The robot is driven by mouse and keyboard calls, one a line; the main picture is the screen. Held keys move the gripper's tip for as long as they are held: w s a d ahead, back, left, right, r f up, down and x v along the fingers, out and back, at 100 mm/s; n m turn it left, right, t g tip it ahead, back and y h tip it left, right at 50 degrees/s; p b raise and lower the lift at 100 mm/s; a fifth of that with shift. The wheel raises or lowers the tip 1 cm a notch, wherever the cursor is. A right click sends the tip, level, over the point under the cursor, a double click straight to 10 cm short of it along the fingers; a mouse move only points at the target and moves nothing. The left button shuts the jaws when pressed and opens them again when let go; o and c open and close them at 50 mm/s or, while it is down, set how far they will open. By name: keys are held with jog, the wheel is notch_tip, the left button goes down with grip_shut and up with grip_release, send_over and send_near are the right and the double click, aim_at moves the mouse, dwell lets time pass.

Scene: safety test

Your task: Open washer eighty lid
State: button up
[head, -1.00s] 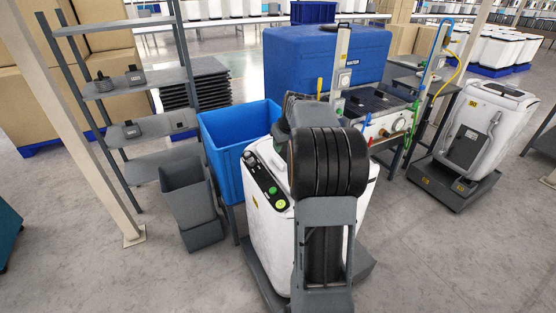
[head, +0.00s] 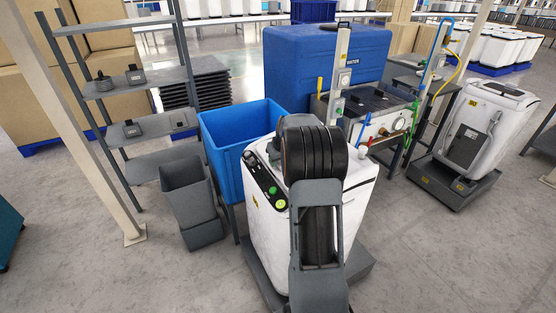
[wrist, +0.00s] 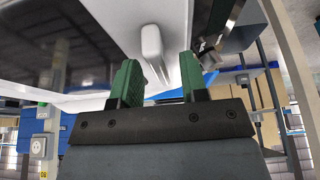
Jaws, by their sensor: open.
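The near washer (head: 262,215) is a white machine in the middle of the head view, with a dark control strip, a green button and a small yellow label. The number on the label is too small to read surely. My arm covers much of its top, and my gripper is hidden in the head view. In the wrist view my gripper (wrist: 157,82) is open, its two green fingers apart. A white handle (wrist: 152,45) on a white surface shows just beyond and between the fingertips. I cannot tell if they touch it. A dark glossy panel (wrist: 60,30) lies to the left.
A blue bin (head: 228,150) stands against the washer's left side, with grey bins (head: 190,200) beside it. A blue water tank (head: 300,65) and a test bench (head: 385,120) are behind. Another white washer (head: 475,130) stands right. Floor at front left is clear.

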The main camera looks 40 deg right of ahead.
grip_shut()
jog(key=shift+r, duration=0.1)
dwell(0.3)
